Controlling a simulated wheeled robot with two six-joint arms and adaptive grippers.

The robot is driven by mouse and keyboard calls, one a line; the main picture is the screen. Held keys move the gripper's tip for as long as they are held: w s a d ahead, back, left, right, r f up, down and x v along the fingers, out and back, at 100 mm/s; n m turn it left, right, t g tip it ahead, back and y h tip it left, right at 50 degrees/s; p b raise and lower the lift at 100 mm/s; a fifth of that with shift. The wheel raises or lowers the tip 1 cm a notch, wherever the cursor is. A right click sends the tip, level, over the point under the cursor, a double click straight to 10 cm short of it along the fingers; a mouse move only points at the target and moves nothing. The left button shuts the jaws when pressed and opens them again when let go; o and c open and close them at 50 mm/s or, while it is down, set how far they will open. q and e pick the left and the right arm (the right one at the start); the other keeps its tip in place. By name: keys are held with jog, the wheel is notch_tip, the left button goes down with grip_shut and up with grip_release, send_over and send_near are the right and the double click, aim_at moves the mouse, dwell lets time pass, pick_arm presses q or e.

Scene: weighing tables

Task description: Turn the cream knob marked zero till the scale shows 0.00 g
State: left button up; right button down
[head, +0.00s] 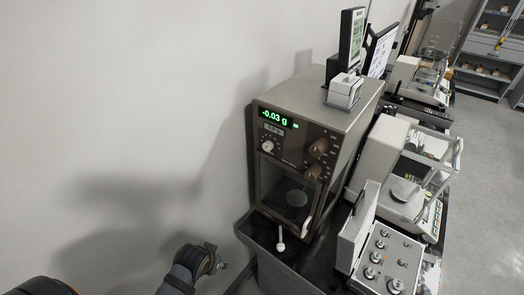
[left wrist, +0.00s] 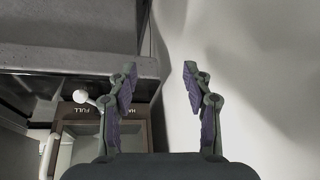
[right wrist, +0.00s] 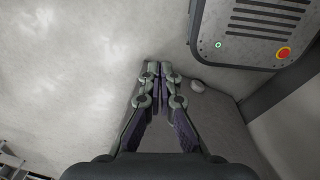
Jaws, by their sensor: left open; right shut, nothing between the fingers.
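The cream knob (head: 267,146) sits on the upper left of the scale's dark front panel, below the display. The scale (head: 327,100) is a tall beige and brown balance; its green display (head: 277,118) reads -0.03 g. My left gripper (head: 219,258) is open and empty, low and to the left of the scale, apart from the knob. In the left wrist view its open fingers (left wrist: 160,76) show beside the balance's lower part; the cream knob is not recognisable there. My right gripper (right wrist: 160,70) is shut and empty above the grey floor, outside the head view.
A lever with a white ball (head: 281,246) sticks out at the scale's foot. An open weight box (head: 352,228) and a second balance (head: 378,158) stand to the right. The plain wall (head: 120,100) is close on the left.

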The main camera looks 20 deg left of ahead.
pick_arm(q)
jog(key=w+r+t+p, duration=0.2)
jog(key=w+r+t, duration=0.3)
jog(key=r, duration=0.8)
pick_arm(e)
jog(key=w+r, duration=0.4)
jog(key=w, duration=0.1)
pick_arm(q)
jog(key=m+t+h, duration=0.2)
jog(key=t+h, duration=0.5)
jog(key=t, duration=0.1)
send_near(266, 148)
jog(key=v, duration=0.2)
jog(key=b+x, duration=0.7)
jog(key=x, duration=0.2)
jog(key=shift+r, duration=0.15)
jog(key=shift+w+d, duration=0.15)
jog(key=shift+w, duration=0.5)
pick_arm(e)
notch_tip(266, 148, down, 7)
jog(key=s, duration=0.1)
jog(key=shift+s+a+t, duration=0.15)
jog(key=shift+s+t, duration=0.05)
jog(key=shift+t, duration=0.1)
jog(key=shift+f, duration=0.1)
